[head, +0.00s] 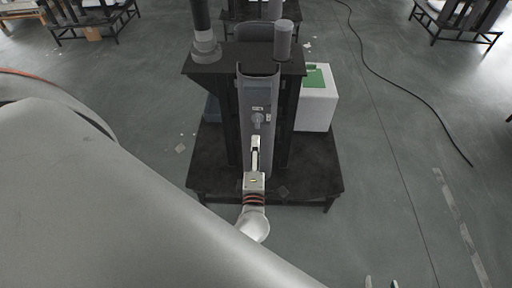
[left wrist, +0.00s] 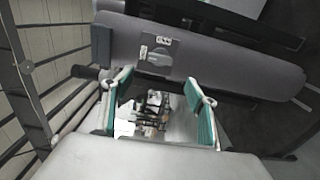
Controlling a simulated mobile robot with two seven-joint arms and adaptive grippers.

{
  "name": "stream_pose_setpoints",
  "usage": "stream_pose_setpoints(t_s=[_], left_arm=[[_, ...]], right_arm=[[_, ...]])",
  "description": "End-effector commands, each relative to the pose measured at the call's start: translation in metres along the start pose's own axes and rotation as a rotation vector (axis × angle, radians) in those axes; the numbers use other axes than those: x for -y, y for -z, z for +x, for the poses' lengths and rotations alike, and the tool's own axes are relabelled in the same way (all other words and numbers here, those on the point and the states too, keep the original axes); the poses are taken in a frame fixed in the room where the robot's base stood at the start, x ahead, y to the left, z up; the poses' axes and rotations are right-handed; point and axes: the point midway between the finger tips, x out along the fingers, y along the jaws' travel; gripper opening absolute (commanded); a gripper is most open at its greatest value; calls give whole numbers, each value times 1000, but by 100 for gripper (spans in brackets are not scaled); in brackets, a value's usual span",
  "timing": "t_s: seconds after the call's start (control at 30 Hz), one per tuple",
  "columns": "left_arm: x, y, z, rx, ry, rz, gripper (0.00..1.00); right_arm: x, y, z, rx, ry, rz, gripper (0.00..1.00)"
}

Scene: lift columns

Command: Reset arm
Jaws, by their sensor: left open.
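The lift column (head: 268,85) stands upright in the middle of the head view, with a grey front face. It carries a small grey lever or knob (head: 258,121) with pale labels beside it. The column also lies across the left wrist view (left wrist: 225,62), with the knob (left wrist: 158,57) and labels near its middle. My left gripper (left wrist: 158,88) is open, its teal-padded fingers apart just short of the knob, with nothing seen gripped. In the head view it is edge-on below the knob (head: 255,140). Only the fingertips of my right gripper (head: 381,282) show at the bottom edge, spread apart.
The column stands on a dark low table (head: 310,170). A black cable (head: 400,88) runs over the grey floor. Other dark tables stand at the back. The floor at right is mostly clear.

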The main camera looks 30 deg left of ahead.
Motion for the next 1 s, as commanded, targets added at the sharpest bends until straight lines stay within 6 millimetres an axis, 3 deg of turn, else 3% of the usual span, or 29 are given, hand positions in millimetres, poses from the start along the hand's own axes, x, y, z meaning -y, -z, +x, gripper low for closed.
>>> stream_pose_setpoints(t_s=[0.33, 0.47, 0.63, 0.77, 0.87, 1.0], left_arm=[[0, -1, 0, 5, -1, 6, 58], [-6, -10, -6, 88, -26, 106, 58], [-10, -48, -40, 378, -109, 495, 58], [11, -68, -86, 632, -172, 888, 58], [37, -66, -122, 801, -206, 1187, 58], [70, -45, -158, 970, -232, 1533, 58]], right_arm=[[0, 0, 0, -1, 0, 1, 40], [0, 1, 0, -1, 0, 1, 40], [0, 1, 0, -1, 0, 1, 40], [0, 1, 0, -1, 0, 1, 40], [0, 1, 0, -1, 0, 1, 40], [0, 1, 0, -1, 0, 1, 40]])
